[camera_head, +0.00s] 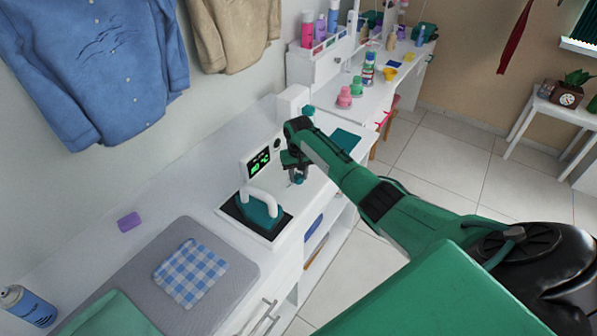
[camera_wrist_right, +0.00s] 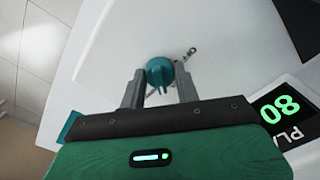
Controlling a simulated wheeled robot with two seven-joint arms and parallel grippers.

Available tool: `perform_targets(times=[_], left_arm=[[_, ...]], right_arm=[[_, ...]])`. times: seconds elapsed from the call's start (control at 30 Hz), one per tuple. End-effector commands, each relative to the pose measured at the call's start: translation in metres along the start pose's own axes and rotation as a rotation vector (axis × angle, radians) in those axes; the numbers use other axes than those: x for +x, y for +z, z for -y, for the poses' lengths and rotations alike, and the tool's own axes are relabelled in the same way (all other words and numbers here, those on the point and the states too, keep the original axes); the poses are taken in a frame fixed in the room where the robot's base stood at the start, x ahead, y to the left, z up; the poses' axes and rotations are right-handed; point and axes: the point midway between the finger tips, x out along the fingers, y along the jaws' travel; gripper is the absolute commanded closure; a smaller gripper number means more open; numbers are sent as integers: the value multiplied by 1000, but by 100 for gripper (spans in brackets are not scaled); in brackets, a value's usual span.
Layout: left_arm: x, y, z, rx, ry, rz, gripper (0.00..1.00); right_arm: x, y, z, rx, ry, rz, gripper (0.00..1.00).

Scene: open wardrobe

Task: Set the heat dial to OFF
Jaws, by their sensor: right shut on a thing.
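The heat dial (camera_wrist_right: 159,70) is a small round teal knob on a white panel, with a pointer. An OFF mark (camera_wrist_right: 187,53) is printed beside it in the right wrist view. My right gripper (camera_wrist_right: 160,84) has one finger on either side of the dial and is shut on it. In the head view the same gripper (camera_head: 296,170) is at the station beside the lit display (camera_head: 260,163), and it mostly hides the dial. I cannot tell exactly which mark the pointer meets. My left gripper is not in view.
A teal iron (camera_head: 262,212) with a white handle rests on its stand, close to my right gripper. A grey ironing mat (camera_head: 225,262) carries a checked cloth (camera_head: 190,272). A spray can (camera_head: 27,306) and a purple block (camera_head: 129,222) are on the counter. Bottles and jars stand further back.

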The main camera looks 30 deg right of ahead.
Motion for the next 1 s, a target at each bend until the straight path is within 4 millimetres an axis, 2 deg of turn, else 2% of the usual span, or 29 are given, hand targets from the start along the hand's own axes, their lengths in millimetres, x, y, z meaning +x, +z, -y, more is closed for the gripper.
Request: perform_targets(times=[0.4, 1.0], left_arm=[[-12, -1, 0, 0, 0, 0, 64], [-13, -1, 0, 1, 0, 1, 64]], right_arm=[[-2, -1, 0, -394, 0, -4, 91], [-1, -2, 0, -964, 1, -4, 91]])
